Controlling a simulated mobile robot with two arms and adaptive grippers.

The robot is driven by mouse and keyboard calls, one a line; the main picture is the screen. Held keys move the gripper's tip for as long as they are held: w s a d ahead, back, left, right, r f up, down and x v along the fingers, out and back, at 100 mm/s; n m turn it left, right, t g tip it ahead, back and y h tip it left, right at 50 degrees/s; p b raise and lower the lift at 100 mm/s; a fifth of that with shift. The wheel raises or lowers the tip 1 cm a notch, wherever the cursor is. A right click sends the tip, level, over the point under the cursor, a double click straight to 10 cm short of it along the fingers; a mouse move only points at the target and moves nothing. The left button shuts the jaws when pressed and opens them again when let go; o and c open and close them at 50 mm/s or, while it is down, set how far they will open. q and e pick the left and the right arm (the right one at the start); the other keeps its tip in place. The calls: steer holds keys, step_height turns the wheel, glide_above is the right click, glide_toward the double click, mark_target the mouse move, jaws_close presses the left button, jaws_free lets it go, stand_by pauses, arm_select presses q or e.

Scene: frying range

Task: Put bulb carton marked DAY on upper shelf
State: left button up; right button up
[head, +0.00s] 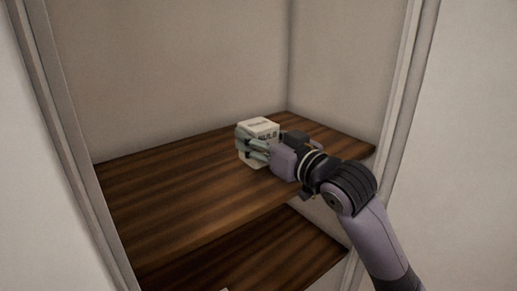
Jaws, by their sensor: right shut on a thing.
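A small pale carton (262,125) with dark print is at the upper wooden shelf (165,200), right of its middle. The print reads something like BULB; I cannot make out the word DAY. My right gripper (252,150) is shut on the carton, with its fingers across the carton's near side. The carton is upright and at or just above the shelf surface; I cannot tell if it touches. My left gripper is not in view.
A lower wooden shelf (245,262) lies beneath, with a small pale thing at the bottom edge of the picture. Grey frame posts (75,150) stand at left and right (397,95). The upper shelf is bare left of the carton.

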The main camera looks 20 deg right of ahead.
mark_target(259, 150)
step_height(259, 150, down, 3)
steer(key=shift+r, duration=0.1)
steer(key=shift+f, duration=0.35)
steer(key=o, duration=1.1)
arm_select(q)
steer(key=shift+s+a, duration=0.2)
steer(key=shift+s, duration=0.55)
arm_select(e)
steer(key=shift+o, duration=0.2)
